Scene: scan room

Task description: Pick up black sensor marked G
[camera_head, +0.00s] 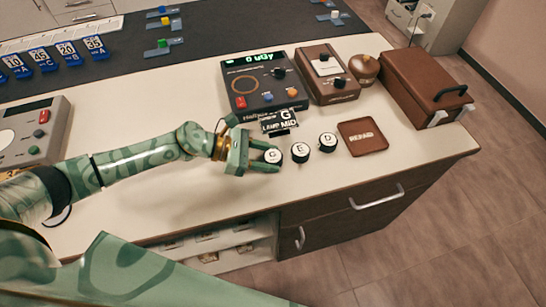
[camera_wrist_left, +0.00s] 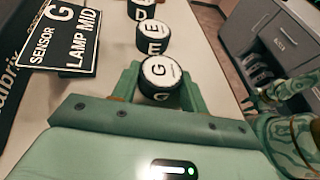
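The black sensor marked G (camera_head: 272,156) is a short black cylinder with a white lettered top, upright on the counter. It also shows in the left wrist view (camera_wrist_left: 161,71). My left gripper (camera_head: 266,158) reaches it from the left, with its green fingers apart, one on each side of the sensor. The wrist view shows the same fingers (camera_wrist_left: 159,84) flanking it; I cannot tell whether they touch it. My right gripper (camera_wrist_left: 250,95) shows small at the right of the wrist view, with its fingers seemingly apart and nothing seen in them.
Matching sensors E (camera_head: 300,152) and D (camera_head: 327,142) stand close by to the right. A sign reading "SENSOR G LAMP MID" (camera_head: 279,121) is behind. A meter (camera_head: 262,83), a brown device (camera_head: 328,75), a reddish-brown pad (camera_head: 362,137) and a brown case (camera_head: 425,88) surround them. The front counter strip is clear.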

